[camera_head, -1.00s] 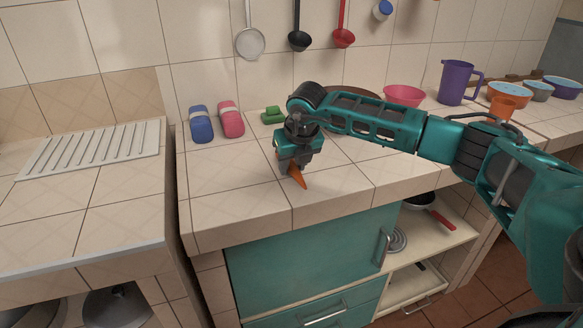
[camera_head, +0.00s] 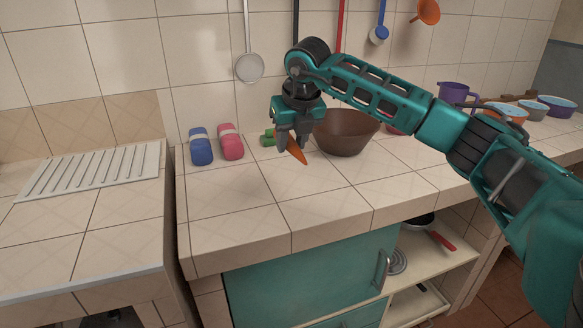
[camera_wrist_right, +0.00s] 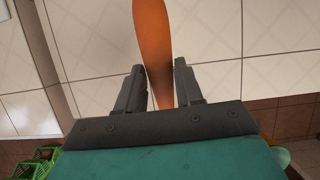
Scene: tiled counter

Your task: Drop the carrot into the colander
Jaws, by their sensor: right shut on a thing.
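An orange carrot (camera_head: 298,152) is held in my right gripper (camera_head: 290,147), tip pointing down, above the tiled counter. The right wrist view shows the carrot (camera_wrist_right: 154,40) between the two fingers of my right gripper (camera_wrist_right: 161,85). A brown bowl (camera_head: 345,138), which seems to be the colander, stands on the counter just right of the gripper. Its holes cannot be made out, and my right arm hides part of its rim. The carrot is outside the bowl, to its left. My left gripper is not in view.
A blue item (camera_head: 201,147), a pink item (camera_head: 231,142) and a green item (camera_head: 268,138) are left of the gripper. Utensils such as a ladle (camera_head: 249,67) hang on the wall. A purple jug (camera_head: 452,93) stands at the right. The counter's front is clear.

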